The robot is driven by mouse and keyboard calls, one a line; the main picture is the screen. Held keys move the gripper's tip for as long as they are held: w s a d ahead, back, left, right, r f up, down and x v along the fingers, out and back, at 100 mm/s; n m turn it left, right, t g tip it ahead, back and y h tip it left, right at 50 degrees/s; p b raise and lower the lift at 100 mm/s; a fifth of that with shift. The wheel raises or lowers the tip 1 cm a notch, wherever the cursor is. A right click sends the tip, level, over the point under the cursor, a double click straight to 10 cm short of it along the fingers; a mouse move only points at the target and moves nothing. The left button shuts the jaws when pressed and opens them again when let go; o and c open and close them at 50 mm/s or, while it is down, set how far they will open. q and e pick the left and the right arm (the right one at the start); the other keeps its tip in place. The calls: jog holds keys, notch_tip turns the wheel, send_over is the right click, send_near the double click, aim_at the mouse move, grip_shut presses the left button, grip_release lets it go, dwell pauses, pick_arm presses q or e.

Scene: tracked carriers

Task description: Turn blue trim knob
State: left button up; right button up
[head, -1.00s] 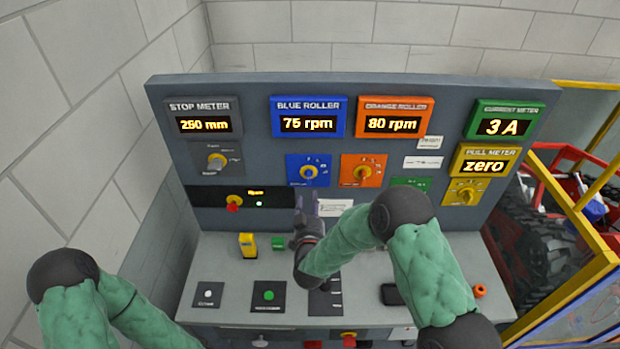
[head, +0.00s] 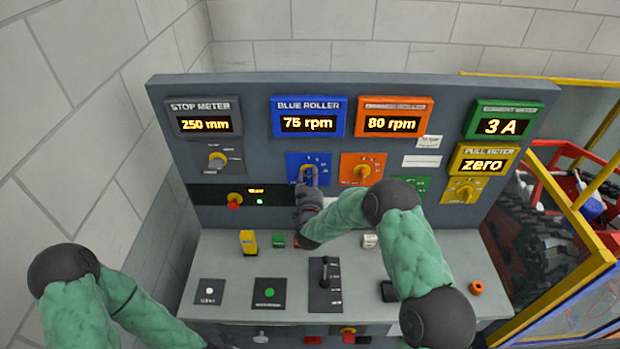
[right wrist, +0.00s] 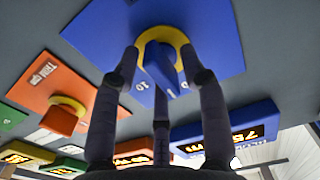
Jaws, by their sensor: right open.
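The blue trim knob (head: 308,172) sits on a blue plate (head: 294,160) under the blue roller display, which reads 75 rpm. In the right wrist view the knob (right wrist: 161,66) is a blue bar on a yellow ring. My right gripper (head: 309,180) is at the knob, partly covering it. In the right wrist view its open fingers (right wrist: 160,65) stand on both sides of the knob, with a third finger below. I cannot tell whether they touch it. My left arm shows at the lower left, but its gripper is out of view.
A black lever (head: 325,270) and a yellow block (head: 248,243) stand on the desk below.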

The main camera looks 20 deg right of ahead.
grip_shut()
jog(key=m+b, duration=0.2)
jog(key=b, duration=0.2)
jog(key=m+b, duration=0.2)
jog(key=b, duration=0.2)
jog(key=shift+f+m, duration=0.2)
jog(key=shift+m, duration=0.1)
jog(key=shift+r+m+b, duration=0.1)
jog(key=shift+m+b, duration=0.6)
jog(key=shift+b, duration=0.25)
